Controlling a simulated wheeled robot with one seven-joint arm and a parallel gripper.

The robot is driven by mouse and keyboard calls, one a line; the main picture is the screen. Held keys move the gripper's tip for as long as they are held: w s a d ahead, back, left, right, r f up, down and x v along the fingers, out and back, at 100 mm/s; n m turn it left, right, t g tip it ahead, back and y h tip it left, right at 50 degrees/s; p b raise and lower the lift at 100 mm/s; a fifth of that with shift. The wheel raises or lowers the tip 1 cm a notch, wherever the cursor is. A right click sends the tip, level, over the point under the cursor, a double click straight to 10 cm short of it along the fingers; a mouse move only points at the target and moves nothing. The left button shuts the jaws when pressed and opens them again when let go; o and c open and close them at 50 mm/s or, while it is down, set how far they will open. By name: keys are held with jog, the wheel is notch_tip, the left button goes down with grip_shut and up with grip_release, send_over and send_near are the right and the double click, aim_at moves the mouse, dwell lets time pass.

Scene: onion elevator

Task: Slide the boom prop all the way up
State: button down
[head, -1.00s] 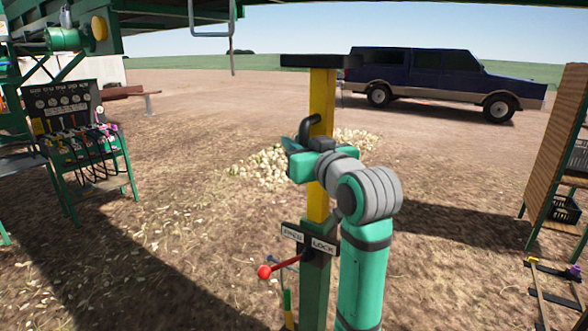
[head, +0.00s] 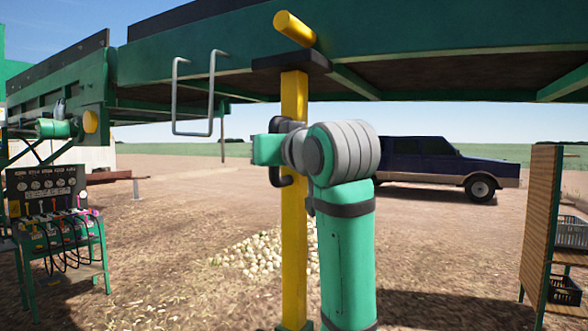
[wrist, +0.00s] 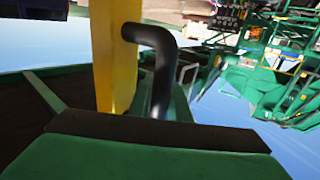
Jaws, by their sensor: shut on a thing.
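The boom prop is a yellow post (head: 294,215) with a black top plate (head: 292,62) and a black bent handle (head: 280,180) on its side. The plate overlaps the lower edge of the green boom (head: 420,45); I cannot tell whether they touch. My gripper (head: 272,150) is shut on the handle, its fingertips partly hidden by the post and my wrist. The lock lever is out of view.
A yellow cylinder (head: 295,29) sticks out from the boom above the plate. A grey metal loop (head: 193,95) hangs to the left. A valve stand (head: 55,220) is at left, a slatted wooden panel (head: 541,225) at right. Onions and a blue truck lie beyond.

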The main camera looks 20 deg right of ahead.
jog(key=shift+r, duration=0.65)
jog(key=c, duration=1.9)
grip_release()
jog(key=shift+c, duration=0.2)
jog(key=shift+s+f, duration=0.1)
jog(key=s, duration=0.7)
jog(key=s+d, duration=0.1)
jog(key=s, duration=0.2)
jog(key=shift+s+d, duration=0.1)
jog(key=shift+s, duration=0.2)
